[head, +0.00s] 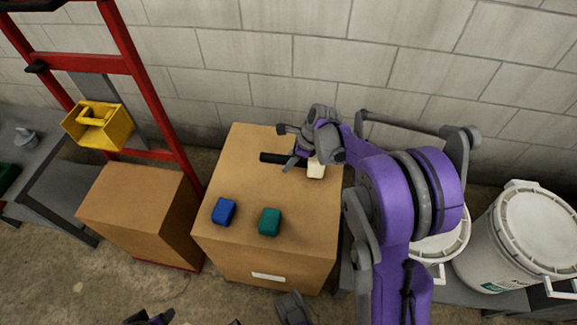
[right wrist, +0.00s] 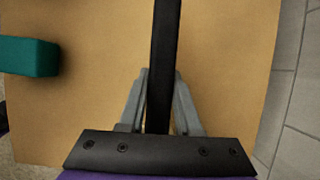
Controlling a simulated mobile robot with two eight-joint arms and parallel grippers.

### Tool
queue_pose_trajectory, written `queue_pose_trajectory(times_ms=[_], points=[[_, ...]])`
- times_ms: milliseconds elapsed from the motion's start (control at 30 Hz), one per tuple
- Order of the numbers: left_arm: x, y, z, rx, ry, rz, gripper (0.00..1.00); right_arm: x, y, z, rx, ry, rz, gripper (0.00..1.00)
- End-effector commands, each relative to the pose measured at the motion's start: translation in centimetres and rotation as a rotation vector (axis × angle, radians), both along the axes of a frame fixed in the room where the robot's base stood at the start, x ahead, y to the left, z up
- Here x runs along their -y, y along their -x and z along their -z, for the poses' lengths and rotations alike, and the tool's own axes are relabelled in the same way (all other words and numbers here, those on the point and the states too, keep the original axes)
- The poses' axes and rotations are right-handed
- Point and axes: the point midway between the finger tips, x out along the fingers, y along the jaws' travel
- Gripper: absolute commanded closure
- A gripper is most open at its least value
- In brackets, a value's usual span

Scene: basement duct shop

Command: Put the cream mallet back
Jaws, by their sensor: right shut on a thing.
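The cream mallet has a cream head (head: 316,168) and a black handle (head: 270,158), which also shows in the right wrist view (right wrist: 163,60). It is over the far part of the tan box top (head: 240,180). My right gripper (head: 297,157) is shut on the black handle near the head. In the right wrist view its two grey fingers (right wrist: 158,105) stand on either side of the handle. I cannot tell whether the mallet touches the box top. The fingers of my left gripper do not show.
A blue block (head: 223,211) and a green block (head: 269,222) stand on the near part of the box top. At left, a yellow open holder (head: 98,124) is on a red frame (head: 143,85) above a brown box (head: 135,205). White buckets (head: 515,240) stand at right. A block wall is behind.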

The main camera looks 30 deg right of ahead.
Motion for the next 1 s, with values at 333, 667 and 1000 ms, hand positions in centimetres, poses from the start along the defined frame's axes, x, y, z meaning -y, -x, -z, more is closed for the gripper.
queue_pose_trajectory(times_ms=[333, 667, 1000], points=[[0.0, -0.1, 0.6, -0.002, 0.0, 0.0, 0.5, 0.0, 0.0, 1.9, 0.0, 0.0, 0.0, 1.0], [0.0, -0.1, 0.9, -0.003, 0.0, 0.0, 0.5, 0.0, 0.0, 2.2, 0.0, 0.0, 0.0, 0.38], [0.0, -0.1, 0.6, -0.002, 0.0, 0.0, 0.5, 0.0, 0.0, 1.9, 0.0, 0.0, 0.0, 0.38]])
